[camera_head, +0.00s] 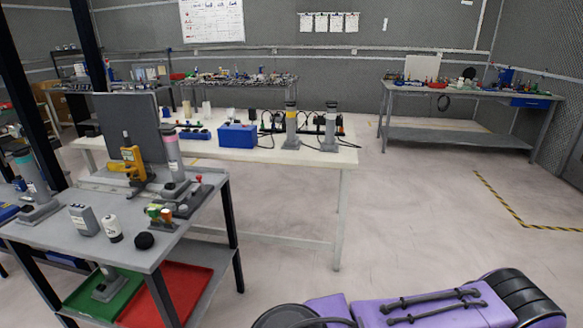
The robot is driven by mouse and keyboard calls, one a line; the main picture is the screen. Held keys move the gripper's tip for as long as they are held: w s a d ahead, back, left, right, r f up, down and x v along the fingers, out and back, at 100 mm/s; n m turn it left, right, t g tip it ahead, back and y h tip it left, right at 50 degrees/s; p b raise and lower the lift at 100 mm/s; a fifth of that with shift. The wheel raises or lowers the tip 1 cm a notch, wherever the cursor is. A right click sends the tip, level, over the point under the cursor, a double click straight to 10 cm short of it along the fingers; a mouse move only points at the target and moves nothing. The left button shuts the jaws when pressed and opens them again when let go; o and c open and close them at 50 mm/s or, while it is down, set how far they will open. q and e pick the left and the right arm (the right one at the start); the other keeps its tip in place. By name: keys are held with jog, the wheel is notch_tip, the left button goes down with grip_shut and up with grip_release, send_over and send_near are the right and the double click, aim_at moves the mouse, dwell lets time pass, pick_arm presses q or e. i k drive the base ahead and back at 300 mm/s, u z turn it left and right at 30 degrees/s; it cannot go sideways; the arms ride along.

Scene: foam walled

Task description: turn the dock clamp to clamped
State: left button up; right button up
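No part in view is plainly the dock clamp. On the grey workbench (62,236) at the left, a yellow upright device with an arm (133,163) stands at the back edge. Neither of my grippers is in view.
A grey box (84,220), a white bottle (112,229) and a black knob (144,241) stand on the workbench. Green (78,303) and red (190,284) trays lie below. A white table (215,152) stands behind. Open floor (410,220) lies right, with yellow-black tape (505,205).

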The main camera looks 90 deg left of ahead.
aim_at(199, 177)
jog(key=u, duration=1.95)
